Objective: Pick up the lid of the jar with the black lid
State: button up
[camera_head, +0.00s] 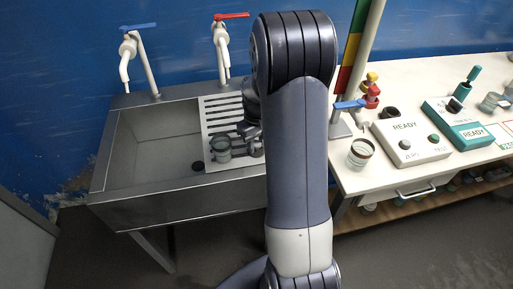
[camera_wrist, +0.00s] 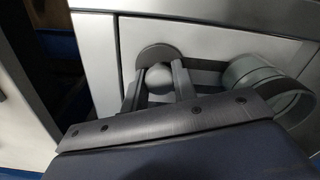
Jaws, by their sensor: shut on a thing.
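My gripper (camera_wrist: 158,82) is shut on a rounded grey knob in the wrist view. A dark round disc (camera_wrist: 154,54) shows just beyond the knob; together they look like the black lid, though the fingers hide part of it. A clear greenish jar (camera_wrist: 246,72) lies to the right of the fingers in that view, apart from them. My arm hides much of the area there.
The white table (camera_head: 400,185) at right holds a brown-rimmed jar (camera_head: 360,153) and devices.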

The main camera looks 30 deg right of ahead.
jog(key=c, duration=0.4)
